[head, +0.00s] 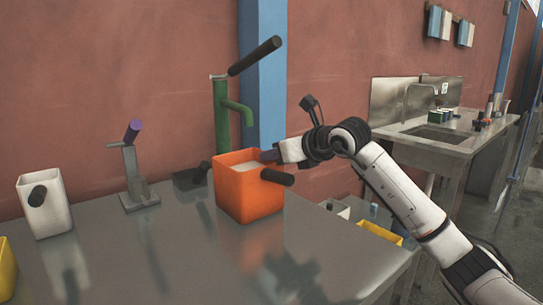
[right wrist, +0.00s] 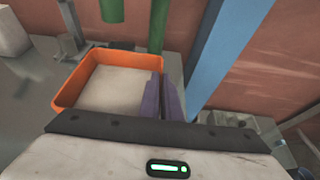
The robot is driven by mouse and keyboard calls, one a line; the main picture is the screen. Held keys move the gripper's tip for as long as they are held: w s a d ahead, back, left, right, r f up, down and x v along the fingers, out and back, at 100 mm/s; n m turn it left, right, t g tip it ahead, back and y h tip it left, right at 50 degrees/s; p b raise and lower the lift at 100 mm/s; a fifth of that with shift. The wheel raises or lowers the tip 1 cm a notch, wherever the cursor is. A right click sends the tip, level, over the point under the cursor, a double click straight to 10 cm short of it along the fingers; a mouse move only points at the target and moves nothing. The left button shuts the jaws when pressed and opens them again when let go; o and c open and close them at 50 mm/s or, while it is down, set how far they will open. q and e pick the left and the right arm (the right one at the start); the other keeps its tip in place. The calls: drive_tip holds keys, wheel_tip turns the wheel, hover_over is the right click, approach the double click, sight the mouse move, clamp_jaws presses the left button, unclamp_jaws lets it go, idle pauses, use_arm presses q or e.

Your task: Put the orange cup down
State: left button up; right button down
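The orange cup (head: 248,195) is square, upright and holds pale powder. It is at the right part of the metal table, below the green dispenser's spout; its base is at or very near the tabletop, and I cannot tell a small gap. A dark handle sticks out at its right front. My right gripper (head: 268,156) reaches in from the right at the cup's rim. In the right wrist view the cup (right wrist: 73,88) has the purple fingers (right wrist: 162,98) close together over its right wall, seemingly pinching it. My left gripper is not in view.
The green dispenser (head: 221,120) with a black lever stands behind the cup. A grey dispenser (head: 137,185) with a purple lever, a white cup (head: 46,208) and a yellow cup (head: 6,270) are to the left. The table (head: 180,265) is clear in front.

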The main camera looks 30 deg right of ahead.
drive_tip(key=shift+r, duration=0.1)
drive_tip(key=c, duration=2)
unclamp_jaws()
drive_tip(key=shift+f, duration=0.2)
